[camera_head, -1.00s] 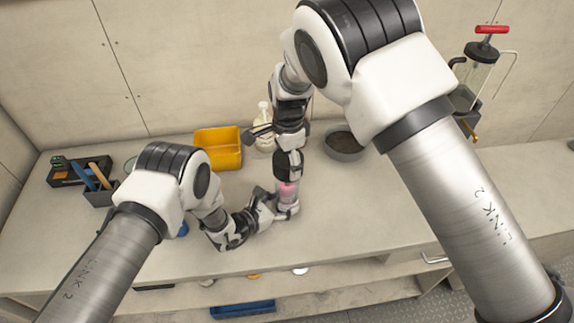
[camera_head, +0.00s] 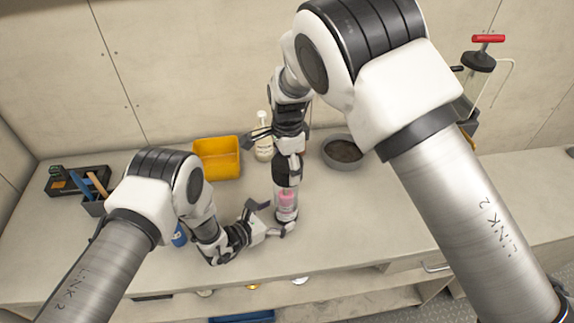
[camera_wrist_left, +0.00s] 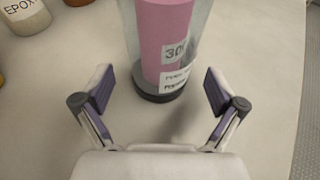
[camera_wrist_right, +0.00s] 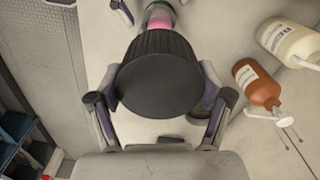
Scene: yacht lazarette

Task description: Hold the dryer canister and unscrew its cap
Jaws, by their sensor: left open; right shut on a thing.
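The dryer canister (camera_head: 286,200) is a clear cylinder with pink filling, standing near the front of the bench. Its lower part and dark base show in the left wrist view (camera_wrist_left: 165,45). Its black ribbed cap (camera_wrist_right: 160,75) fills the middle of the right wrist view. My right gripper (camera_head: 288,168) comes from above and is shut on the cap. My left gripper (camera_head: 276,216) is open low beside the canister, its fingers spread to either side of the base with gaps. I cannot tell whether the cap is still seated on the canister or whether the base touches the bench.
A yellow bin (camera_head: 218,158), a white bottle (camera_head: 263,150) and a grey bowl (camera_head: 343,152) stand behind. A brown bottle (camera_wrist_right: 257,86) shows in the right wrist view. A tool holder (camera_head: 92,205) is at left, a red-handled pump (camera_head: 478,62) at right. Bench to the right is clear.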

